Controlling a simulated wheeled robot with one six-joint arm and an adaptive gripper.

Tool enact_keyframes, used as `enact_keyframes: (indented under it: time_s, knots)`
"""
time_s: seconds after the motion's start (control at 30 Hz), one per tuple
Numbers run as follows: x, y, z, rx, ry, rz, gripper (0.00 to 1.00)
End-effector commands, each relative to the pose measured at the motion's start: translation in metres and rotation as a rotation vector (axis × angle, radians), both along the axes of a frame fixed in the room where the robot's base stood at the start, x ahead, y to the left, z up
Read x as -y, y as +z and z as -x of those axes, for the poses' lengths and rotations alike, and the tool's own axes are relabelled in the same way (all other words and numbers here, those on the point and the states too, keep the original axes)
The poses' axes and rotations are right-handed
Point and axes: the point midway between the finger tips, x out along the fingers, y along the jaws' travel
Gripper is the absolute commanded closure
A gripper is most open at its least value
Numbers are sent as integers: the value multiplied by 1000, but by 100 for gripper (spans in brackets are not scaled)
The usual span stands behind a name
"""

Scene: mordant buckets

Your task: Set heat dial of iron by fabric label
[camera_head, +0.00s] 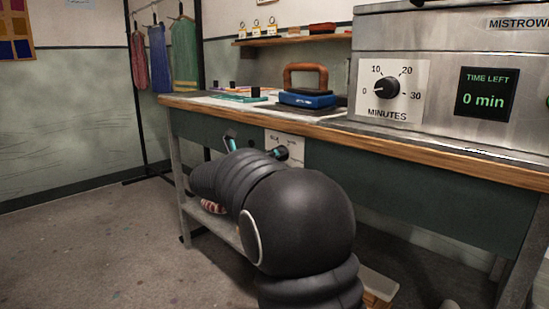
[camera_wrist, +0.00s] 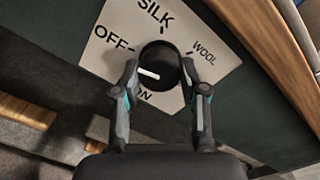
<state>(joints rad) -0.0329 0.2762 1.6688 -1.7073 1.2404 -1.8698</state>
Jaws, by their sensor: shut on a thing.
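The blue iron (camera_head: 307,98) with a brown handle stands on the bench. A pale dial plate (camera_head: 285,138) is on the bench front, partly hidden by my arm in the head view. In the wrist view the plate (camera_wrist: 225,65) reads OFF, SILK, WOOL and a partly covered word ending in "ON". A round black dial (camera_wrist: 160,60) sits at its middle, with a white bar low on its left part. My gripper (camera_wrist: 160,82) is shut on the dial, one finger on each side. I cannot make out a fabric label.
A steel machine (camera_head: 450,60) with a minutes knob and a "0 min" display stands on the bench (camera_head: 440,155) at right. Red, blue and green cloths (camera_head: 158,55) hang on a rack at back left. The floor (camera_head: 90,245) at left is clear.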

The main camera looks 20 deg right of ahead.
Motion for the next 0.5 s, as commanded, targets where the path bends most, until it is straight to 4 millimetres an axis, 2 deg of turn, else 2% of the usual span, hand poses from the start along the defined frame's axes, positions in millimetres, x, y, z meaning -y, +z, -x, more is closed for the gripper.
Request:
enact_keyframes:
  time_s: [0.27,0.5]
  knots:
    - [0,-1,-1,154,0,-56,92]
    - [0,-1,-1,362,0,-131,92]
